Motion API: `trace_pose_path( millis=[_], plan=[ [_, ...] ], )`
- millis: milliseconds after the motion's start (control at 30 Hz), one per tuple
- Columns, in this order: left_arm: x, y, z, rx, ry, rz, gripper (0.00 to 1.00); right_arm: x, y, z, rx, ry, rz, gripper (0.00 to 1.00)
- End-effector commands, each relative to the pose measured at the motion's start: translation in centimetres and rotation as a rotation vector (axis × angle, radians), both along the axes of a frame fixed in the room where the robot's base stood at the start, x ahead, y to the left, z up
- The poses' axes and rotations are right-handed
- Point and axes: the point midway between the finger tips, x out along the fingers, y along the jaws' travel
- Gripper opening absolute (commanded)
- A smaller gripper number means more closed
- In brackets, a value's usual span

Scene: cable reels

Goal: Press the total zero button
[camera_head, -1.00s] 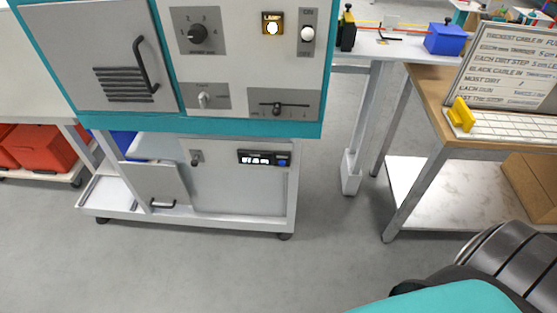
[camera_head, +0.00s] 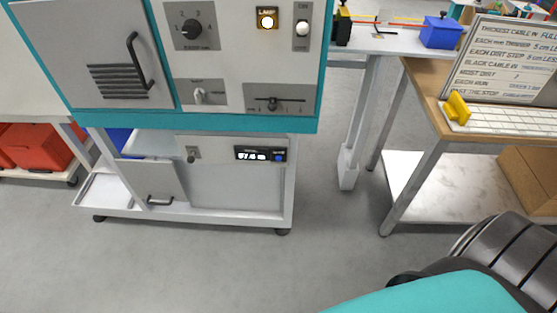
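A small black counter display (camera_head: 247,153) with lit white digits is set in the lower grey panel of the machine. A blue button (camera_head: 279,155) sits at the right end of the same housing; its label is too small to read. Neither gripper shows in the head view. A teal and grey part of my own body fills the lower right corner.
The teal-edged machine (camera_head: 220,123) carries a black dial (camera_head: 192,27), a lit lamp (camera_head: 267,20), switches and a slider (camera_head: 272,103). A wooden-topped table (camera_head: 425,80) with a whiteboard (camera_head: 515,60) stands at right. The grey floor in front is clear.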

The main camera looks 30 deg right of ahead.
Motion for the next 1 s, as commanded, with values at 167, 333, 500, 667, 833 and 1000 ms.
trace_pose_path(
  millis=[167,333,500,667,833,1000],
  plan=[
    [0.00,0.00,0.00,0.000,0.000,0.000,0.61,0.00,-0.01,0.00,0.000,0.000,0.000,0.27],
    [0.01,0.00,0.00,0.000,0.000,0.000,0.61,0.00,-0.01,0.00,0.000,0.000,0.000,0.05],
    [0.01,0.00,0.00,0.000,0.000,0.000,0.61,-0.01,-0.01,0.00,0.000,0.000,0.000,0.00],
    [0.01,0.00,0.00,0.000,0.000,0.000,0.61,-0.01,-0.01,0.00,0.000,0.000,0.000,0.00],
    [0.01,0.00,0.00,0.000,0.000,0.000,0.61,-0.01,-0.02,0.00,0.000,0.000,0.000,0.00],
    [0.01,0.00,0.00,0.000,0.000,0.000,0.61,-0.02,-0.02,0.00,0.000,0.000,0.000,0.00]
  ],
)
